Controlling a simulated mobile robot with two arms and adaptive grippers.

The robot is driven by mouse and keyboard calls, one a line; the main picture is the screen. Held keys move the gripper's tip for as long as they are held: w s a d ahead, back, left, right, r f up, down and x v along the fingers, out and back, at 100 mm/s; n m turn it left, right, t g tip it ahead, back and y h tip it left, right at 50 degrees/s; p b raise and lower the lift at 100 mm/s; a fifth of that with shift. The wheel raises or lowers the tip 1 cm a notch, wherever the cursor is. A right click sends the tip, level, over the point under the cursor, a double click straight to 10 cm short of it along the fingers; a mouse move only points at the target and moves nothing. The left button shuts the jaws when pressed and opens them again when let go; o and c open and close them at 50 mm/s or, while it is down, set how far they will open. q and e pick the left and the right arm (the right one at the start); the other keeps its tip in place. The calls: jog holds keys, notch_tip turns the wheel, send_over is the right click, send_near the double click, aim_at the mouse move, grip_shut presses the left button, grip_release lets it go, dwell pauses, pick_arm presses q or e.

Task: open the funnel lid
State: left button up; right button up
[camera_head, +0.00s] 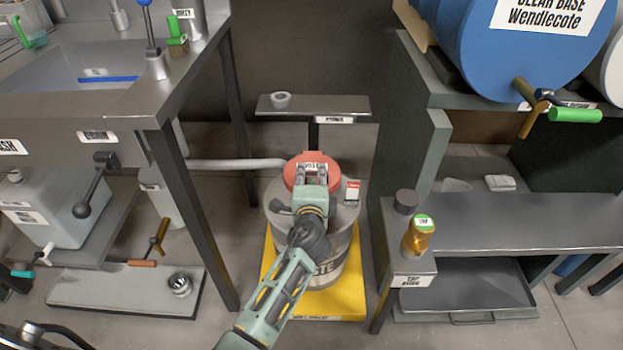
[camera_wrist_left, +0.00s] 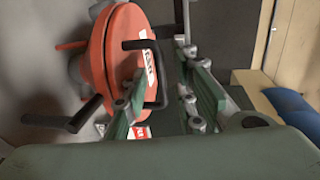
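The red funnel lid (camera_head: 297,180) sits on top of a light drum (camera_head: 345,235) that stands on a yellow pallet (camera_head: 345,300). My left gripper (camera_head: 312,175) is over the lid and hides part of it. In the left wrist view the round red lid (camera_wrist_left: 122,50) has a black bar handle (camera_wrist_left: 165,75) with a white label beside it. There my left gripper (camera_wrist_left: 160,78) has its two green fingers apart. The handle's outer bar shows between the fingers; contact with it cannot be told. My right gripper is not in view.
A small metal shelf (camera_head: 350,104) stands behind the drum. A steel sink bench (camera_head: 150,105) is on the left. Floor shows on both sides of the pallet.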

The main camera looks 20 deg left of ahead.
pick_arm(q)
jog(key=shift+c, duration=0.3)
grip_shut()
jog(key=shift+f, duration=0.1)
